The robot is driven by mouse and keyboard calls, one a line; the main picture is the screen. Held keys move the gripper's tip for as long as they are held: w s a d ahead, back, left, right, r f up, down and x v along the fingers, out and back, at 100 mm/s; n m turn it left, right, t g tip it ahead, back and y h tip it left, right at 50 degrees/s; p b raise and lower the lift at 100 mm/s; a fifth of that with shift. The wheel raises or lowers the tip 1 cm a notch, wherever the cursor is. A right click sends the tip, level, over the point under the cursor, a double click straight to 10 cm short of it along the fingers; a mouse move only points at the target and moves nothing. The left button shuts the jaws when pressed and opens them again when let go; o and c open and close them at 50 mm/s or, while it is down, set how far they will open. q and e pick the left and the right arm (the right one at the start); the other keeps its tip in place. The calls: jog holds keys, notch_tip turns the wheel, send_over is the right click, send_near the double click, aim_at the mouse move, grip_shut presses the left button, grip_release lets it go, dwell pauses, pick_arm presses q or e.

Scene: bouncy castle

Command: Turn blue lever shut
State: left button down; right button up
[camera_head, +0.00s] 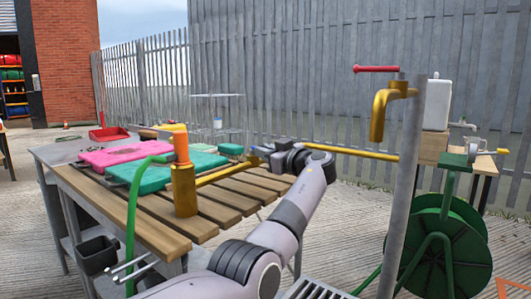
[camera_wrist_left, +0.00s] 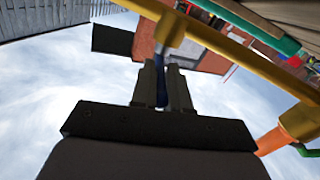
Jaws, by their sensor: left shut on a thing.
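The blue lever (camera_wrist_left: 161,92) shows as a narrow dark blue strip between the two fingers of my left gripper (camera_wrist_left: 165,75) in the left wrist view. The gripper is shut on it, and the fingers hide most of it. The lever sits by a yellow pipe (camera_wrist_left: 230,45) with a brass fitting (camera_wrist_left: 171,28). In the head view my left gripper (camera_head: 262,153) is beside the yellow pipe (camera_head: 350,152), above the far side of the slatted table. The lever is mostly hidden there. My right gripper is in neither view.
A brass post with an orange top (camera_head: 183,185) and green hose stands at the slatted table's (camera_head: 225,207) front. Pink (camera_head: 120,153) and green (camera_head: 150,180) slabs lie left. A grey pole with a brass tap (camera_head: 385,105) and a green hose reel (camera_head: 440,250) stand right.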

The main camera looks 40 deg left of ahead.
pick_arm(q)
jog(key=shift+f, duration=0.1)
jog(key=c, duration=1.2)
grip_release()
jog(key=shift+o, duration=0.2)
jog(key=p+v, duration=0.1)
jog(key=v, duration=0.6)
jog(key=shift+d, duration=0.1)
